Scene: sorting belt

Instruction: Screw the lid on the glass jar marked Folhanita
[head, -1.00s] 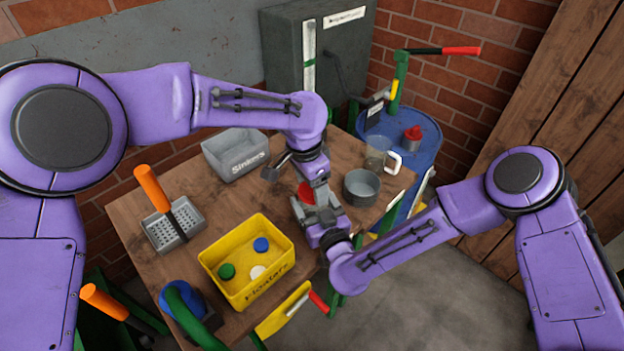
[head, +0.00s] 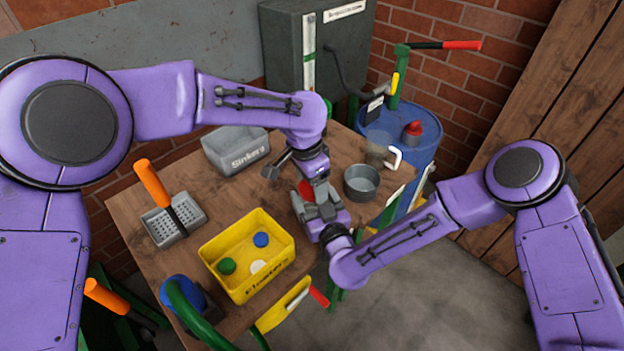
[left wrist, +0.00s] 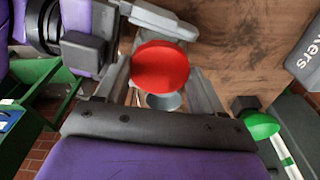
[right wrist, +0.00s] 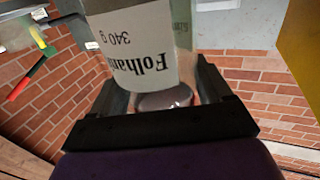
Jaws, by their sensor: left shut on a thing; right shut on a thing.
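The red lid (left wrist: 160,67) is between the fingers of my left gripper (left wrist: 160,85), which is shut on it. In the head view a bit of the lid (head: 306,190) shows between both grippers. The jar (right wrist: 135,45) has a white label reading "Folhan…" and "340 g", the rest cut off. My right gripper (right wrist: 165,90) is shut on the jar, around its sides. In the head view my right gripper (head: 322,208) is close below my left gripper (head: 308,188), over the table. The jar is mostly hidden there, and I cannot tell whether the lid sits on its rim.
A yellow box (head: 222,278) with several caps is at the front of the table (head: 150,260). A grey "Sinkers" box (head: 237,165) stands behind. A round grey tin (head: 362,195) and a clear mug (head: 378,150) are to the right. A grey perforated tray (head: 195,232) is left.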

